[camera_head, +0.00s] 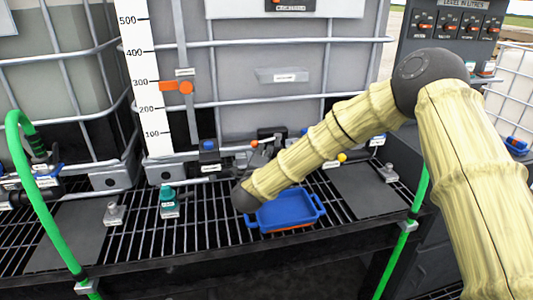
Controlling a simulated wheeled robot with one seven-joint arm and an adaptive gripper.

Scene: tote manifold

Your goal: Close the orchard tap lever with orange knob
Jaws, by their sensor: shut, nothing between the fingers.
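A small orange knob (254,144) sits at the left end of a thin lever among dark valve parts, low in front of the middle tank. The lever runs from the knob to the right, nearly level. The valve body is partly hidden and its label is too small to read. My arm reaches in from the right, and its dark wrist joint is just below the knob, in front of the valve and beside the blue tray. My gripper itself cannot be made out; it is hidden beyond the wrist or lost among the dark parts.
A blue tray (287,209) lies on the black grate (150,236) below the valve. A yellow knob (342,157) shows right of my forearm. A teal fitting (168,198) stands to the left. A level scale (145,80) stands behind.

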